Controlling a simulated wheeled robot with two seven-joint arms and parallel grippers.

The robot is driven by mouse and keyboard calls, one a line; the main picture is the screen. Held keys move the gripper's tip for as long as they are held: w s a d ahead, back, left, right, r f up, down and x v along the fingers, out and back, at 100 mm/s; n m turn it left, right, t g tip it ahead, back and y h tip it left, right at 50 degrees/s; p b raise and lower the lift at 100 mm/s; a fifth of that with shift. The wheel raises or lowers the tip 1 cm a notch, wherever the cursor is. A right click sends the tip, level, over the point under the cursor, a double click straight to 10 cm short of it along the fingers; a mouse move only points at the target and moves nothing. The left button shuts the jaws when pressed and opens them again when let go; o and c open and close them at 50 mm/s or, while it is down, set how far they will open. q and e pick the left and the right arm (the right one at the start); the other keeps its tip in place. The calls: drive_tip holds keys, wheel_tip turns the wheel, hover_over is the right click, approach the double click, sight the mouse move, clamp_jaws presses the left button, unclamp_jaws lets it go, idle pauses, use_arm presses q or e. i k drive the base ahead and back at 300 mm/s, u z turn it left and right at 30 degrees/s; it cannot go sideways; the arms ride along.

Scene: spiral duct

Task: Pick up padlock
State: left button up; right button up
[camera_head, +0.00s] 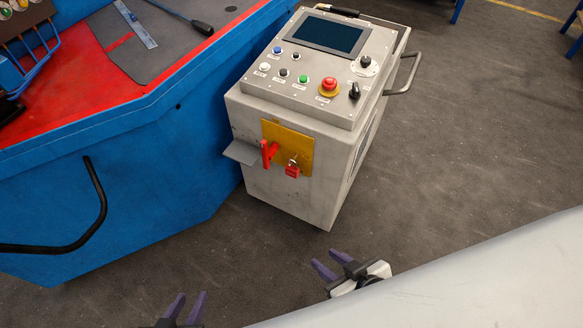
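The padlock (292,171) is small and red. It hangs on the yellow plate (301,140) on the front of the grey control cabinet, right of a red lever handle (268,153). My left gripper (188,302) is at the bottom edge of the view, its purple fingers apart with nothing between them. My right gripper (323,262) is in front of and below the cabinet, its purple fingers also apart and empty. Both grippers are well away from the padlock. Nothing hides the padlock's front.
The grey control cabinet (280,195) has buttons, a screen (327,35) and a side handle (406,75). A small grey shelf (240,153) juts from its left side. A blue machine (130,185) with a black handle (99,205) stands at left.

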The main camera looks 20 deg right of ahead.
sight(293, 171)
drive_tip(key=u, duration=1.85)
drive_tip(key=i, duration=1.8)
drive_tip(key=z, duration=2.9)
